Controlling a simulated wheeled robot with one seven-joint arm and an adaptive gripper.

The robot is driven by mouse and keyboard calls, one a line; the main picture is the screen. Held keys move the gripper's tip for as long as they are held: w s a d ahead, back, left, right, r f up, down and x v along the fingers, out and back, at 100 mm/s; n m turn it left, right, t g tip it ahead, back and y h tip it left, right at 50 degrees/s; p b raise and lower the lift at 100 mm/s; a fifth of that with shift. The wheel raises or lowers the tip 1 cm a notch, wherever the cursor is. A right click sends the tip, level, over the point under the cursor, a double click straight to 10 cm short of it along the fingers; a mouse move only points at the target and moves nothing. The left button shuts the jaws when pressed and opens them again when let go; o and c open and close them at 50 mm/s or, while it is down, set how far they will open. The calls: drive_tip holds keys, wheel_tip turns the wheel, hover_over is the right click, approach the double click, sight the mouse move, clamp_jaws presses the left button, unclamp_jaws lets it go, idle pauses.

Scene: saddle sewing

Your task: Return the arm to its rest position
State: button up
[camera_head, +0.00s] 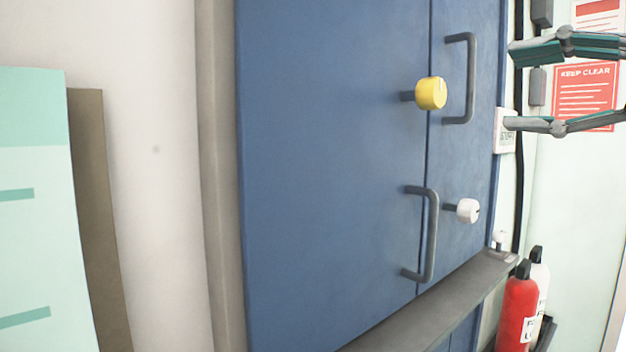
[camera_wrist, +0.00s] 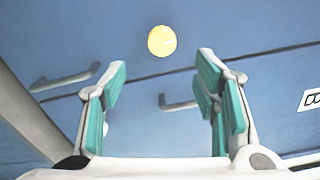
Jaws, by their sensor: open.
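My gripper (camera_head: 511,86) reaches in from the right edge of the head view, in front of the cabinet's right side. Its two fingers are wide apart with nothing between them. In the wrist view my gripper (camera_wrist: 160,72) is also open, with teal pads on both fingers. The blue cabinet (camera_head: 330,150) fills the middle of the head view. A yellow knob (camera_head: 431,93) sits near the door seam, and it shows beyond the fingertips in the wrist view (camera_wrist: 161,41). A white knob (camera_head: 467,211) is lower on the right door.
Grey handles stick out from the doors, an upper one (camera_head: 471,80) and a lower one (camera_head: 431,235). A grey ledge (camera_head: 440,305) runs below. A red fire extinguisher (camera_head: 517,310) stands at lower right. A "KEEP CLEAR" sign (camera_head: 584,98) is behind my fingers. A teal-and-white panel (camera_head: 30,210) is at left.

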drive_tip(key=s+a+f+n+g+h+p, duration=0.25)
drive_tip(key=a+f+g, duration=0.2)
drive_tip(key=f, duration=0.35)
drive_tip(key=s+a+f+n+g+h+p, duration=0.1)
drive_tip(key=s+a+f+n+g+p, duration=0.3)
drive_tip(key=f, duration=0.3)
drive_tip(key=s+d+f+n+g+h+p, duration=0.2)
drive_tip(key=s+f+n+h, duration=0.5)
drive_tip(key=s+f, duration=0.2)
drive_tip(key=shift+f+p, duration=0.35)
drive_tip(key=shift+f, duration=0.55)
drive_tip(key=shift+a+r, duration=0.1)
drive_tip(key=shift+c, duration=0.4)
